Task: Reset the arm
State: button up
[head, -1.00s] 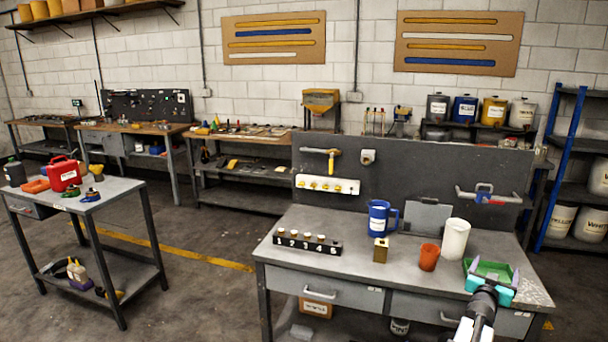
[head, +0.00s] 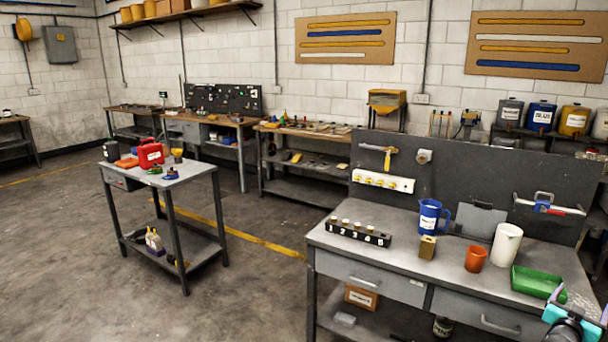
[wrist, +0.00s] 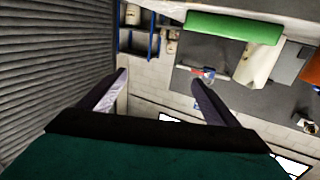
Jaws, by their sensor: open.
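My gripper (head: 583,303) is at the lower right edge of the head view, partly cut off, in front of and to the right of the green tray (head: 537,283). In the wrist view my gripper (wrist: 160,77) has its two dark fingers wide apart with nothing between them. The wrist picture looks tilted over, with the green tray (wrist: 233,28) at its top, apart from the fingers.
The grey workbench (head: 400,263) holds a numbered rack (head: 358,234), a blue jug (head: 430,216), a brass block (head: 427,248), an orange cup (head: 475,259) and a white beaker (head: 506,245). A small cart (head: 190,176) stands left. Open floor (head: 90,255) lies front left.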

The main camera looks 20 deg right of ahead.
jog(key=w+a+f+n+t+y, duration=0.2)
jog(key=w+a+f+n+y, duration=0.35)
jog(key=w+a+f, duration=1.25)
jog(key=w+a+f+n+y, duration=0.1)
jog(key=w+a+f+y, duration=0.3)
jog(key=a+f, duration=0.55)
jog(key=w+a+f+n+y, duration=0.1)
jog(key=w+a+f+y, duration=0.4)
jog(key=a, duration=0.8)
jog(key=s+a+f+n+g+y, duration=0.1)
jog(key=s+a+f+g, duration=0.2)
jog(key=a, duration=0.6)
jog(key=s+a+f+n+g+y, duration=0.1)
jog(key=s+a+f, duration=0.35)
jog(key=a, duration=0.45)
jog(key=s+a+f+n+g+y, duration=0.1)
jog(key=s+a+f+n+g, duration=0.15)
jog(key=a+f, duration=0.4)
jog(key=s+a+n+g, duration=0.2)
jog(key=s+a+g, duration=0.4)
jog(key=s+a, duration=1)
jog(key=s+f, duration=0.1)
jog(key=s, duration=0.2)
jog(key=shift+s+n, duration=0.35)
jog(key=shift+n, duration=0.05)
